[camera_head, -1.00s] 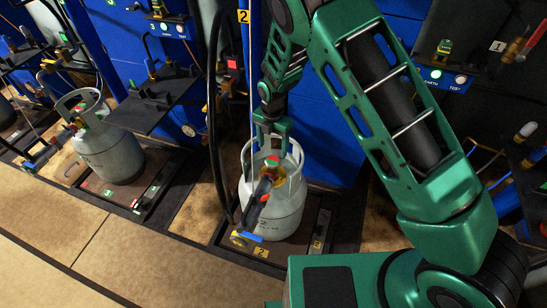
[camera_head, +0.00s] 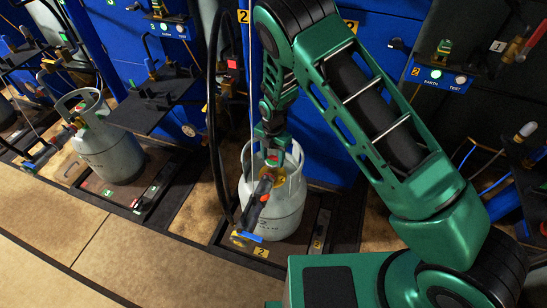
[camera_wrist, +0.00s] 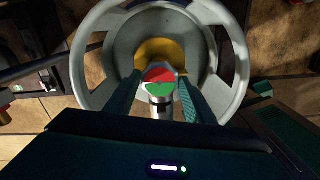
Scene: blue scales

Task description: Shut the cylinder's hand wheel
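The grey gas cylinder (camera_head: 277,212) stands upright on the scale marked 2, with a round collar around its brass valve. The hand wheel (camera_head: 272,161) is a small cap on the valve, partly covered by my gripper (camera_head: 270,148) in the head view. In the wrist view the hand wheel (camera_wrist: 158,82) shows a red half and a green half. My gripper (camera_wrist: 159,90) is open over the collar (camera_wrist: 80,62), one finger on each side of the wheel. A gap seems to show between each finger and the wheel; contact cannot be told.
A dark hose connector (camera_head: 262,188) is attached at the valve's front. A black hose (camera_head: 212,120) hangs left of the cylinder. Another cylinder (camera_head: 112,150) stands on scale 3 at left. Blue cabinets (camera_head: 320,140) stand close behind. The floor (camera_head: 120,235) at front left is clear.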

